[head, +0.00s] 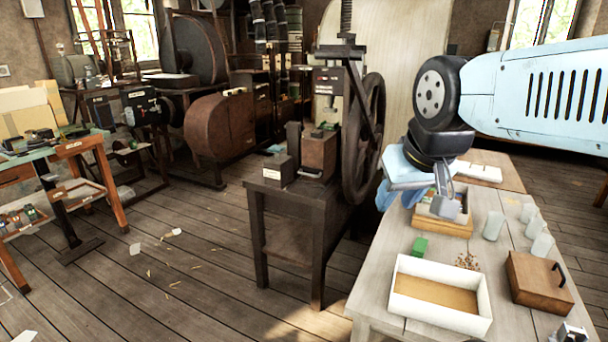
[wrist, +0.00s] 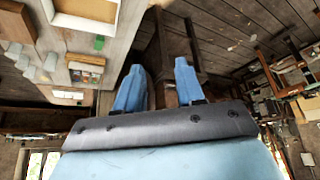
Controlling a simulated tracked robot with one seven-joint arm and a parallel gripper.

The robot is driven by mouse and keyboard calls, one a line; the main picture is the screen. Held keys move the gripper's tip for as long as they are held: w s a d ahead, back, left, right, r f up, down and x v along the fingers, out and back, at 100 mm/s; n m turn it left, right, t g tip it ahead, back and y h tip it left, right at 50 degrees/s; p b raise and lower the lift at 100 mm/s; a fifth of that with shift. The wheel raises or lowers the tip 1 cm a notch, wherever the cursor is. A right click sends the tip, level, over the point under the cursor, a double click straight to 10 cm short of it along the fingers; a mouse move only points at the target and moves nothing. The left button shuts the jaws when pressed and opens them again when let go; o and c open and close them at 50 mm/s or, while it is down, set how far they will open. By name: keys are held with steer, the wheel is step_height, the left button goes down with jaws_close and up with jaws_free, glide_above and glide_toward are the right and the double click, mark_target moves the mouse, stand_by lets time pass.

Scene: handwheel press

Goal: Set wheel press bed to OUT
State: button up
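The wheel press (head: 328,95) stands in the middle of the head view on a dark stand (head: 290,200). Its large dark handwheel (head: 376,140) is upright on the press's right side. A brown block (head: 319,155) sits low in the press, where the bed is; a small grey labelled box (head: 278,172) is to its left. The bed's position and label are too small to read. My gripper (head: 425,190) is right of the handwheel, apart from it, over the worktable. In the wrist view my gripper (wrist: 159,86) shows two blue fingers apart with nothing between them.
The worktable (head: 375,290) at right holds a white tray (head: 440,312), a green block (head: 419,246), a brown case (head: 540,280) and several pale cylinders (head: 493,226). An orange-legged bench (head: 100,165) stands at left. Plank floor (head: 190,260) is mostly clear.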

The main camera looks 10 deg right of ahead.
mark_target(309, 175)
steer(key=shift+w, duration=0.1)
steer(key=w+d+r+n+t, duration=0.1)
steer(key=w+n+t, duration=0.1)
steer(key=w, duration=1)
steer(key=w+d+r+n+t, duration=0.1)
steer(key=w+d+n, duration=0.1)
steer(key=w, duration=0.9)
steer(key=w+d+f+n+t, duration=0.1)
steer(key=w+f+n+t, duration=0.15)
steer(key=w, duration=0.75)
steer(key=w+f+n+t, duration=0.1)
steer(key=w+f, duration=0.3)
steer(key=w, duration=0.7)
steer(key=w+f+n+t, duration=0.2)
steer(key=w+f+n, duration=0.3)
steer(key=w+f, duration=0.7)
steer(key=w+a+f+n+t+y, duration=0.1)
steer(key=w+f+n, duration=0.25)
steer(key=f, duration=0.45)
steer(key=w+a+f+n+t+y, duration=0.1)
steer(key=w+f+n+y, duration=0.1)
steer(key=w+f, duration=0.4)
steer(key=x, duration=0.4)
steer(key=f+x, duration=0.1)
steer(key=x, duration=0.7)
steer(key=shift+w+d+f, duration=0.2)
steer(key=shift+w+f, duration=0.05)
steer(key=shift+w, duration=0.1)
jaws_close()
